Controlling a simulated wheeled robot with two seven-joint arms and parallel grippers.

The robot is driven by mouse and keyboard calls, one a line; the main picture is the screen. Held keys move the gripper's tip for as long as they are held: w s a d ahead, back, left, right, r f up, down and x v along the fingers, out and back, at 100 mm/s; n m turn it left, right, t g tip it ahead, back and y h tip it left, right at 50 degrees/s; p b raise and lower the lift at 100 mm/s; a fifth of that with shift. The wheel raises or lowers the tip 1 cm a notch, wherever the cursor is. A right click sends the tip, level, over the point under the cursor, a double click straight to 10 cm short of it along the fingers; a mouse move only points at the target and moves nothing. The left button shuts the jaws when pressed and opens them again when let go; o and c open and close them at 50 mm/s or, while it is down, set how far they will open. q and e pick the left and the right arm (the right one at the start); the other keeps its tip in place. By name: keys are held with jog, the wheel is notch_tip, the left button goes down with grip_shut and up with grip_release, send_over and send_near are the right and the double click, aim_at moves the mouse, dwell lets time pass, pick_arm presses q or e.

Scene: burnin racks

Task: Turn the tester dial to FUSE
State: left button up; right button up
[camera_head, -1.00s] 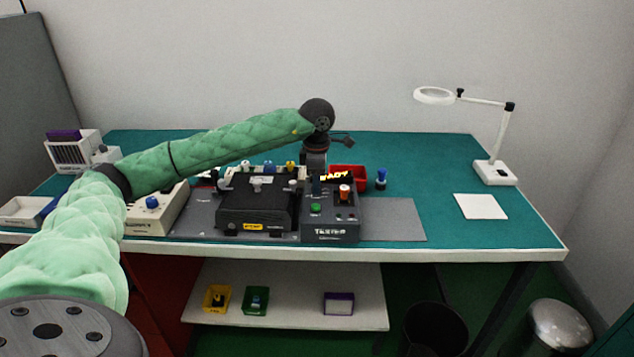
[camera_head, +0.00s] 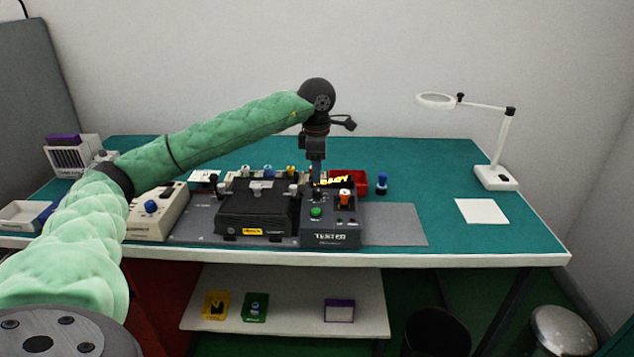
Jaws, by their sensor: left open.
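The tester (camera_head: 331,237) is a dark box on the grey mat, with a green button (camera_head: 316,212), an orange-topped knob (camera_head: 344,197) and a small yellow-lit display (camera_head: 331,181). Which part is the dial, and where it points, is too small to tell. My left gripper (camera_head: 316,182) points down over the rear left of the tester's top, close to the display. Its jaws are open, though their tips are small and partly blend with the dark tester. Nothing shows held in it. My right gripper is not in view.
A black fixture (camera_head: 255,212) stands directly left of the tester, and a white box with a blue knob (camera_head: 152,207) further left. A red bin (camera_head: 360,181) and a blue-topped peg (camera_head: 382,183) are behind right. A magnifier lamp (camera_head: 494,176) stands at right; the right mat is clear.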

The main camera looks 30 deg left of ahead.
pick_arm(q)
jog(key=shift+r, duration=1.05)
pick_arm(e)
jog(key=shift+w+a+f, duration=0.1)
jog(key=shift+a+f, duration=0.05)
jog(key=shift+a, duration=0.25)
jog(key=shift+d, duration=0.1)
